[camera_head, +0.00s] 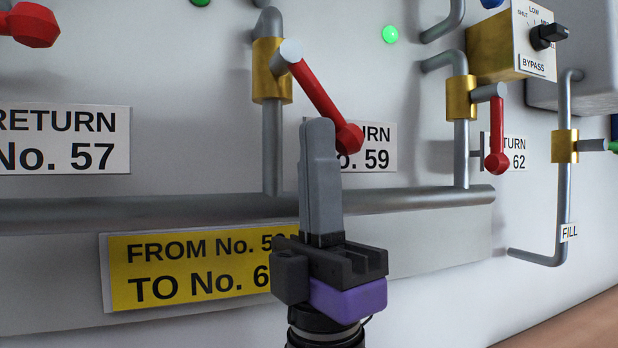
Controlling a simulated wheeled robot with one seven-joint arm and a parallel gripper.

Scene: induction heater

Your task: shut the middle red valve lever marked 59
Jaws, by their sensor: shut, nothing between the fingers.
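The red valve lever marked 59 (322,95) is on a brass valve body (270,72) near the middle of the view. It slants down and to the right from its grey stem, ending in a round red knob. The No. 59 label (378,148) is behind it, partly hidden by the knob and my gripper. My gripper (318,126) points upward with its grey fingers shut and empty. The fingertips overlap the lower left of the knob in the view; I cannot tell whether they touch it.
Another red lever (497,138) hangs down by the No. 62 label at right. A red knob (34,25) shows above the No. 57 label (62,140). A grey horizontal pipe (130,212) runs behind my gripper. A bypass box (510,45) is at upper right.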

